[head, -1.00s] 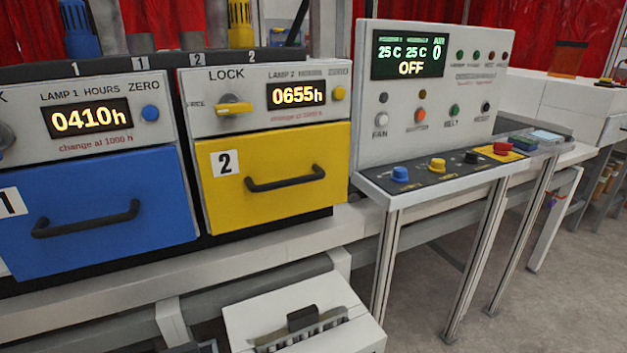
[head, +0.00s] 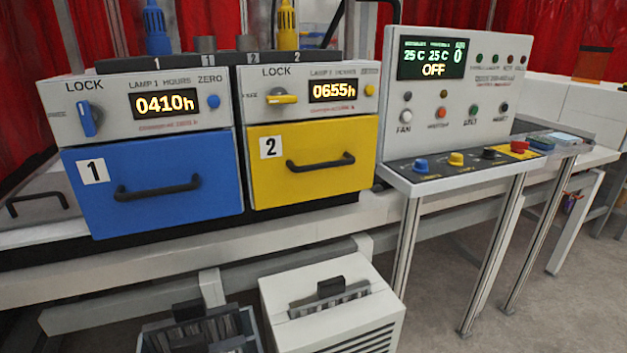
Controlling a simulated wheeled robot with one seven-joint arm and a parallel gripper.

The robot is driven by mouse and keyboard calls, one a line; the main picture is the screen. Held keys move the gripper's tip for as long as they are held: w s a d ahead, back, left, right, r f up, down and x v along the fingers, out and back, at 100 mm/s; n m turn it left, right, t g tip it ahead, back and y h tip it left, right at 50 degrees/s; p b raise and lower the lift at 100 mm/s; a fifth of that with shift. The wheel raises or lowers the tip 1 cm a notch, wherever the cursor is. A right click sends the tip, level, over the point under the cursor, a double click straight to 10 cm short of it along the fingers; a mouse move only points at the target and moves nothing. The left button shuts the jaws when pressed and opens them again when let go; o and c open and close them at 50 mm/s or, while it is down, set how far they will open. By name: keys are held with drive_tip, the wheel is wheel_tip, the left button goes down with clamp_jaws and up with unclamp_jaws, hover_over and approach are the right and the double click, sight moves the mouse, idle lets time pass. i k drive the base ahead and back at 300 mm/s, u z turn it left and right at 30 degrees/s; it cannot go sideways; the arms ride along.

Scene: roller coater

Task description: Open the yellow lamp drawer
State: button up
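The yellow lamp drawer (head: 312,181), labelled 2, is shut in the lamp unit in the middle of the head view. Its black bar handle (head: 320,162) runs across the front. Above it is a white panel with a yellow LOCK knob (head: 282,99), its lever lying roughly horizontal, and a display (head: 332,91) reading 0655h. A small yellow ZERO button (head: 370,90) sits at the panel's right. My gripper is not in view.
The blue lamp drawer (head: 150,205), labelled 1, is shut beside it on the left; its blue lock knob (head: 88,118) stands upright. A control console (head: 455,110) reading OFF stands at the right. A white box (head: 340,300) sits below. Open floor (head: 445,275) shows at lower right.

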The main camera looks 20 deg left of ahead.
sight(291, 162)
drive_tip(key=k, duration=1.2)
drive_tip(key=u, duration=0.7)
drive_tip(key=i, duration=1)
drive_tip(key=z, duration=0.05)
